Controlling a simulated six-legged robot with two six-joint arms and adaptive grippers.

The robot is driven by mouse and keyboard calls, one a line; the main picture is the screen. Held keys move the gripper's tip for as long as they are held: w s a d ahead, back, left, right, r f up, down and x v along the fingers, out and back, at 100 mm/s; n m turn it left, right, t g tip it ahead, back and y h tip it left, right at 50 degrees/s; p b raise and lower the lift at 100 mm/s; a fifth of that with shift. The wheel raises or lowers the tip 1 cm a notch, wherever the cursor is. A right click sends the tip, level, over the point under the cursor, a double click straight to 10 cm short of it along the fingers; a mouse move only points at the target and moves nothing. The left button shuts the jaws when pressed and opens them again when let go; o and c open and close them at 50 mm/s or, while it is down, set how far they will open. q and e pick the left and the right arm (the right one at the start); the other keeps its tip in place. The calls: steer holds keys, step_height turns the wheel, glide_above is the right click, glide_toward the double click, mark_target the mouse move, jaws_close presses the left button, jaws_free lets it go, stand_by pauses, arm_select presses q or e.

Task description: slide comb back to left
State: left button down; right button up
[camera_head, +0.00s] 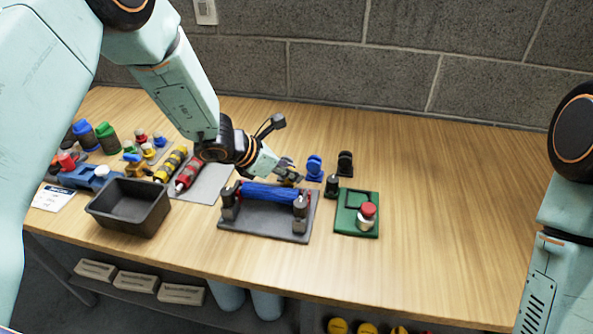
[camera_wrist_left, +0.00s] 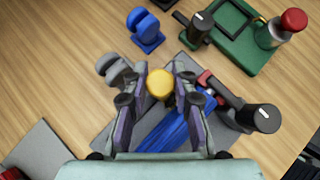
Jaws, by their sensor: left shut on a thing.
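A blue roller (camera_head: 270,194) lies between two dark posts on a grey base plate (camera_head: 262,222). It also shows below the fingers in the left wrist view (camera_wrist_left: 172,134). My left gripper (camera_head: 288,174) is at the far side of the roller, near its right end. In the left wrist view its fingers (camera_wrist_left: 160,92) are shut around a yellow round knob (camera_wrist_left: 160,84), which I take for the comb's handle. The comb's body and teeth are hidden by the fingers. A red piece (camera_wrist_left: 204,78) shows beside the right finger. My right gripper is out of view.
A green tray (camera_head: 349,226) with a red-topped button (camera_head: 367,211) stands right of the base. A blue clamp (camera_head: 315,167) and dark stands are behind it. A black bin (camera_head: 130,206) and red and yellow rollers lie left. The table's right side is clear.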

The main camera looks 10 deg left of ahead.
arm_select(q)
steer(key=a+p, duration=0.1)
steer(key=a, duration=0.8)
steer(key=shift+w+a, duration=0.1)
steer(key=shift+r, duration=0.1)
steer(key=c, duration=1.5)
jaws_free()
steer(key=shift+c, duration=0.2)
steer(key=o, duration=0.5)
steer(key=shift+a, duration=0.1)
steer(key=shift+c, duration=0.2)
steer(key=shift+v, duration=5.95)
